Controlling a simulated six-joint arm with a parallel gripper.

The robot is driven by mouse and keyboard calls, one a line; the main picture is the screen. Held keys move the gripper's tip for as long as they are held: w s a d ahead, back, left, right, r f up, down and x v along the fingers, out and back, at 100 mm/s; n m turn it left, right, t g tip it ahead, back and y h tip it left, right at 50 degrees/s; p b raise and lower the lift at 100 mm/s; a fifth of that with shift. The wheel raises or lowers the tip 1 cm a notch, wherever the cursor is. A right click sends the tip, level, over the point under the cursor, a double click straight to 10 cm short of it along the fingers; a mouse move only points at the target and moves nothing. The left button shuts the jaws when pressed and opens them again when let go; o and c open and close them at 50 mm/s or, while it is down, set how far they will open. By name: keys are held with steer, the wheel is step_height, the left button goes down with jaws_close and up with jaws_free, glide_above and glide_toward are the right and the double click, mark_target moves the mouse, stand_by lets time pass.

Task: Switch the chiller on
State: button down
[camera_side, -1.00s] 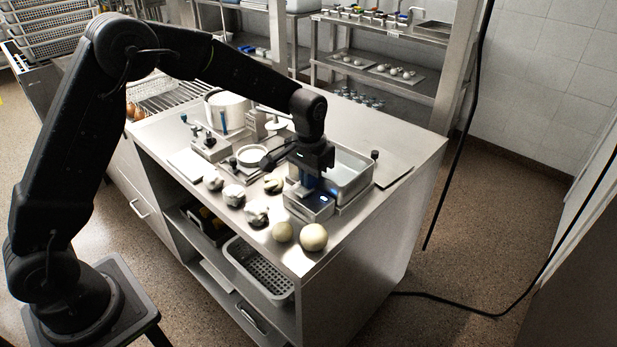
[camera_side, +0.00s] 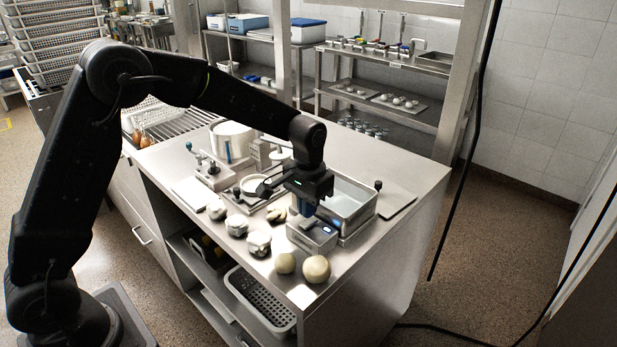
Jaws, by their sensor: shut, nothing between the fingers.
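The chiller appears to be the steel unit with an open rectangular basin (camera_side: 352,203) and a low metal box (camera_side: 318,240) at its front, near the right front of the steel counter. Whether the fingertips touch the box is unclear. The gripper covers part of the box top and the basin's near left side. No switch can be made out.
Several pale and grey-white round pieces (camera_side: 317,269) lie along the counter's front edge. A white pot (camera_side: 231,141), a small bowl (camera_side: 255,184) and a knobbed metal fixture (camera_side: 213,174) stand to the left. The counter's far right is clear.

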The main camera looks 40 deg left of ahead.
step_height(320, 180, up, 12)
steer(key=shift+r, duration=0.2)
stand_by(0.4)
steer(key=s+a+r+t, duration=0.1)
steer(key=s+r+t, duration=0.1)
steer(key=s+r, duration=0.4)
steer(key=s+f+t, duration=0.1)
steer(key=s+f, duration=0.1)
steer(key=s, duration=0.8)
steer(key=s+a+f+t, duration=0.1)
steer(key=s+t, duration=0.1)
steer(key=s, duration=0.8)
steer(key=shift+a+f+t, duration=0.3)
steer(key=shift+f, duration=0.05)
